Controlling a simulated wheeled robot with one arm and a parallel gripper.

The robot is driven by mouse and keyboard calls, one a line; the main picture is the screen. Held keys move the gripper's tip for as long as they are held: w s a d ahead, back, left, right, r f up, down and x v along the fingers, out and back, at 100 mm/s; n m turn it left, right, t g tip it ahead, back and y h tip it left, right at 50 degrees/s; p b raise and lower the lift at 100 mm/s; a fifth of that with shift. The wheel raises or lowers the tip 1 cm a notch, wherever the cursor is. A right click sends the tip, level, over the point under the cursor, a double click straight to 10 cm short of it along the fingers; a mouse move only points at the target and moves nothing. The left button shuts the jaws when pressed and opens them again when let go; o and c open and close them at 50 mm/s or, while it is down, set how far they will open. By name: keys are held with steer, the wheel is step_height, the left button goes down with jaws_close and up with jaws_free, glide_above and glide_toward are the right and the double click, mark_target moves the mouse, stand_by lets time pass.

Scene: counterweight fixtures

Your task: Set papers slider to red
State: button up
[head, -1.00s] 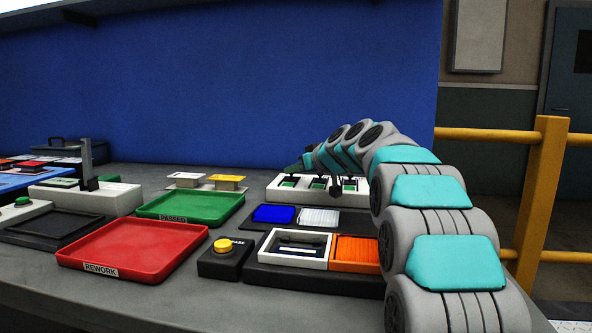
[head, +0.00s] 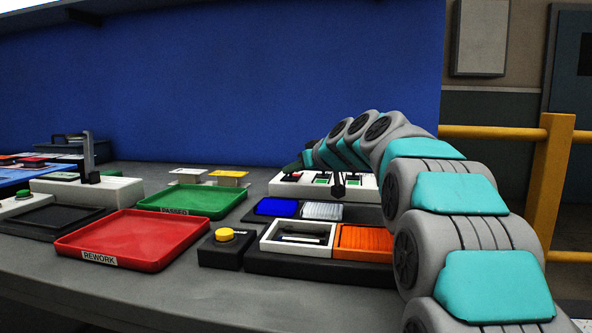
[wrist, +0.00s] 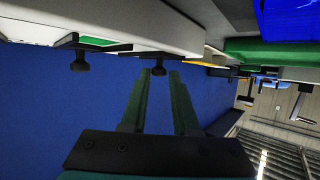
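A white slider box (head: 262,187) stands at the back of the bench in the head view, with several windows and dark knobs. Its leftmost window (head: 292,177) shows red; the middle window (head: 322,179) and right window (head: 353,181) show green. My gripper (head: 303,163) is at the left end of the box, small and partly hidden by my arm. In the wrist view my gripper (wrist: 160,72) has its fingers apart, with a dark slider knob (wrist: 158,70) between or just beyond the tips; contact is unclear. Another knob (wrist: 80,62) sits to the left beside a green window. No papers label is readable.
A red REWORK tray (head: 135,238), a green PASSED tray (head: 195,203) and a yellow button box (head: 222,252) lie to the left. Black holders with blue, white and orange blocks (head: 364,238) stand in front of the slider box. A blue wall is behind.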

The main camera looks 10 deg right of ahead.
steer(key=o, duration=0.4)
steer(key=shift+s, duration=0.1)
steer(key=shift+b+v, duration=0.5)
steer(key=shift+v, duration=3.35)
